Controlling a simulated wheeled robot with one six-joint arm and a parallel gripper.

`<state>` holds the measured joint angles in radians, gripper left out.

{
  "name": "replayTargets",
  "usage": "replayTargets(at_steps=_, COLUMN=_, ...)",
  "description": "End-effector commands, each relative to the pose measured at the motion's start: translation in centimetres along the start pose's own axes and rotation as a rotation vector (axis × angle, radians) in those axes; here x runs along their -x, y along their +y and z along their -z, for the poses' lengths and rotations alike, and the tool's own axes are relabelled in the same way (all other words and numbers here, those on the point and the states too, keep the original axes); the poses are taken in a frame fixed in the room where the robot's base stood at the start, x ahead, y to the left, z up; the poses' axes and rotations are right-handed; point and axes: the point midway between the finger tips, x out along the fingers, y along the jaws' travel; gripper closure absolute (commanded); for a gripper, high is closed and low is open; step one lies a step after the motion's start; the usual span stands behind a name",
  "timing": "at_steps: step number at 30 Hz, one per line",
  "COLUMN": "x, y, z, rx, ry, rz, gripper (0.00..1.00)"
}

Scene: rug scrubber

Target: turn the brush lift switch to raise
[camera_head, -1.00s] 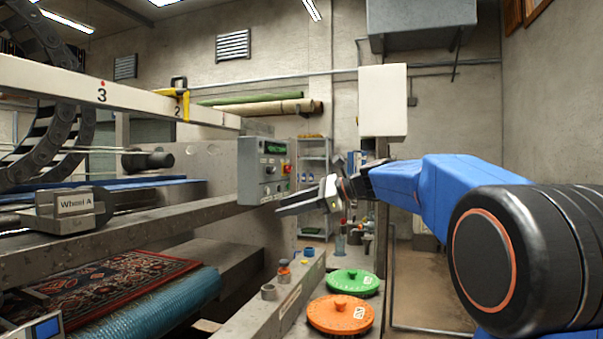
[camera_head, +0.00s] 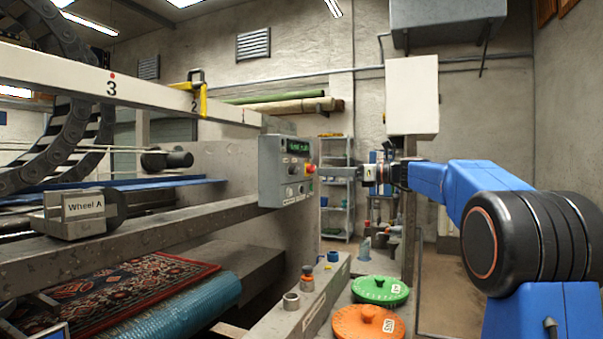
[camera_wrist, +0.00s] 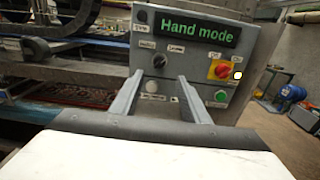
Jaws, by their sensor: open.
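The grey control box (camera_head: 285,172) hangs on the machine's side; in the wrist view its display (camera_wrist: 196,34) reads "Hand mode". Below the display is a small black rotary switch (camera_wrist: 160,60) with a label on each side, too blurred to read; I cannot confirm it is the brush lift switch. A red knob on a yellow plate (camera_wrist: 221,70) is to its right. A pale round control (camera_wrist: 152,86) and a green button (camera_wrist: 221,97) sit lower. My gripper (camera_wrist: 160,84) is open and empty, pointing at the box's face, its fingers either side of the black switch in the picture. Contact cannot be told.
An orange lid (camera_head: 368,324) and a green lid (camera_head: 380,290) lie on the ledge below my arm. A small orange-capped bottle (camera_head: 307,279) and a grey cup (camera_head: 291,300) stand nearby. A patterned rug (camera_head: 140,285) lies under the machine's beam (camera_head: 150,240).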

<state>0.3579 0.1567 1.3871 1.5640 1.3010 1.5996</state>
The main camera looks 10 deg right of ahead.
Motion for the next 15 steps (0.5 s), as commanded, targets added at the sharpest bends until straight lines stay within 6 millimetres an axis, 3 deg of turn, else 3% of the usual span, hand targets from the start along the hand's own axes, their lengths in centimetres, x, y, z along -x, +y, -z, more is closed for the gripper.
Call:
replayTargets(at_steps=9, x=-5.8, y=0.1, z=0.1, rx=0.000, ry=0.000, rz=-0.002, gripper=0.58)
replayTargets(at_steps=15, x=-8.6, y=0.1, z=0.0, rx=0.001, ry=0.000, rz=-0.002, gripper=0.58)
